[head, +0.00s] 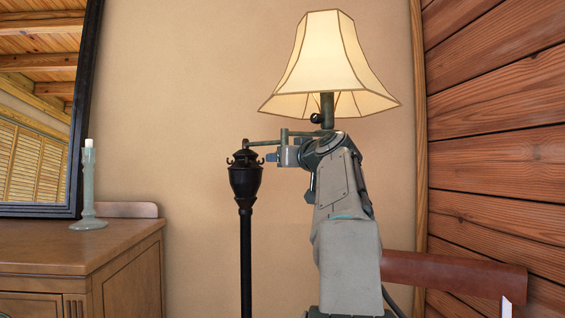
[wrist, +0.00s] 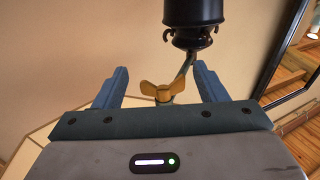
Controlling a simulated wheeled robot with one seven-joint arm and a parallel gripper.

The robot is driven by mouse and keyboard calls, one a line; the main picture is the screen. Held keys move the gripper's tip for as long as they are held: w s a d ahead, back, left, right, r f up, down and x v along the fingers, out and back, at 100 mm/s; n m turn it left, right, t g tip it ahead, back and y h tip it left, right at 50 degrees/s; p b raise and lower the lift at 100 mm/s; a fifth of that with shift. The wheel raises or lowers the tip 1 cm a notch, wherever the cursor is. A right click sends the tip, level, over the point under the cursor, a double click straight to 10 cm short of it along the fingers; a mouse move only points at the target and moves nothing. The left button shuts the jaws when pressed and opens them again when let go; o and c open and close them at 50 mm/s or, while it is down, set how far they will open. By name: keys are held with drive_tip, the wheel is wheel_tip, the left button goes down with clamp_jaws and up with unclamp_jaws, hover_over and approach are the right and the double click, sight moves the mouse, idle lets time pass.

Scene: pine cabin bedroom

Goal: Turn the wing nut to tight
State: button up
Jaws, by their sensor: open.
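The brass-coloured wing nut (wrist: 162,92) shows in the wrist view at the end of a thin curved rod (wrist: 186,68) below a black lamp-post head (wrist: 194,20). My gripper (wrist: 161,70) is open, with one blue finger on each side of the wing nut. Visible gaps separate both fingers from the wings. In the head view my gripper (head: 272,157) is just right of the black post head (head: 245,176), under the lit shade (head: 328,70). I cannot make out the wing nut there; my gripper and arm probably cover it.
A wooden dresser (head: 110,255) with a green candlestick (head: 88,190) and a dark-framed mirror (head: 85,110) stands at the left. A plank wall (head: 495,150) is at the right, with a brown leather-like bar (head: 455,275) in front. The plaster wall (head: 190,90) is behind the lamp.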

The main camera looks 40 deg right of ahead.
drive_tip(key=s+a, duration=0.2)
drive_tip(key=s, duration=0.8)
drive_tip(key=shift+s+b, duration=0.3)
drive_tip(key=shift+b, duration=0.1)
drive_tip(key=w+a+f+g+y+p, duration=0.2)
drive_tip(key=a+f+g+p, duration=0.15)
drive_tip(key=a+p, duration=0.7)
drive_tip(key=w+a+f+g+y+p, duration=0.1)
drive_tip(key=a+f+g+y+p, duration=0.2)
drive_tip(key=a+p, duration=0.75)
drive_tip(key=s+a+f+n+g+p, duration=0.1)
drive_tip(key=s+a+g+p, duration=0.3)
drive_tip(key=s+p, duration=0.4)
drive_tip(key=s+a+f+n+g+h+p, duration=0.1)
drive_tip(key=s+a+f+g+p, duration=0.2)
drive_tip(key=s+a+p, duration=0.3)
drive_tip(key=shift+s+a+f+g+h+p, duration=0.3)
drive_tip(key=shift+s+g+p, duration=0.35)
drive_tip(key=shift+s+p, duration=1.9)
